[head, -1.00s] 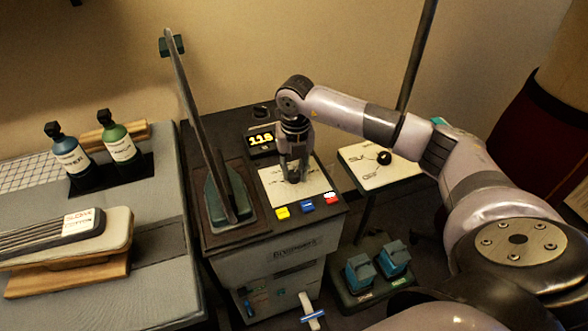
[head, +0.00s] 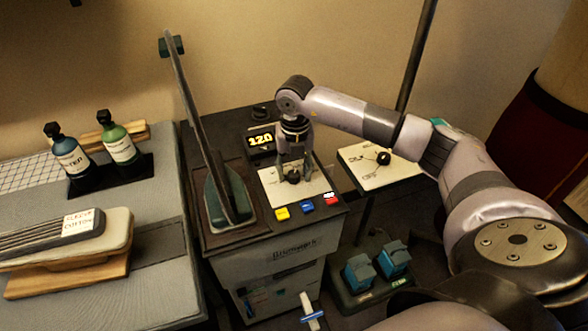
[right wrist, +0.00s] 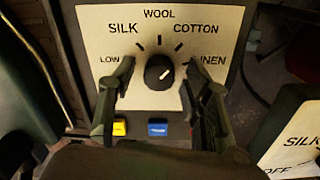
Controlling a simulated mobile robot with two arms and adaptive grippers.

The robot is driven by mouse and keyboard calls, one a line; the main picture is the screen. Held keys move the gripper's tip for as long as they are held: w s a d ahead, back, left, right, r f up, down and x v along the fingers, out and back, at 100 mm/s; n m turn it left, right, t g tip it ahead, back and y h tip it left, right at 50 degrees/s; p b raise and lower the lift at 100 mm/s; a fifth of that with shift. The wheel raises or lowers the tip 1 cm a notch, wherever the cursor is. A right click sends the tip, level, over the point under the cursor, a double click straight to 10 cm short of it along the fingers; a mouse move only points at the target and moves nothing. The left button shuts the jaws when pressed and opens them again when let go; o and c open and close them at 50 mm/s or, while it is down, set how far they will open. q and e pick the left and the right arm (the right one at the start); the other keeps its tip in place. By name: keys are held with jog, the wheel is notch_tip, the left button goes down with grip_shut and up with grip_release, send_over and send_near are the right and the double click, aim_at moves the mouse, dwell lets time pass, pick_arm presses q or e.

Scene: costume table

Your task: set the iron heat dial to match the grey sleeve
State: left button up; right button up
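The heat dial is a black round knob (right wrist: 159,72) on a white plate (right wrist: 95,20) marked low, silk, wool, cotton and linen. It also shows in the head view (head: 292,177). A pale mark shows on the knob, but its exact setting is hard to read. The display (head: 261,140) reads 120. My right gripper (right wrist: 160,90) is open, one finger on each side of the knob, with gaps visible. The grey striped sleeve (head: 35,239) lies on a padded board at left; its tag (head: 79,222) appears to read sleeve, cotton. My left gripper is not in view.
Yellow (head: 282,213), blue (head: 307,206) and red (head: 331,199) buttons sit in front of the plate. The upright iron press (head: 229,200) stands left of it. A second dial panel (head: 365,177) is at right. Two bottles stand at left; blue pedals (head: 359,271) are below.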

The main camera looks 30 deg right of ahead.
aim_at(295, 172)
notch_tip(295, 172, up, 12)
dwell(0.7)
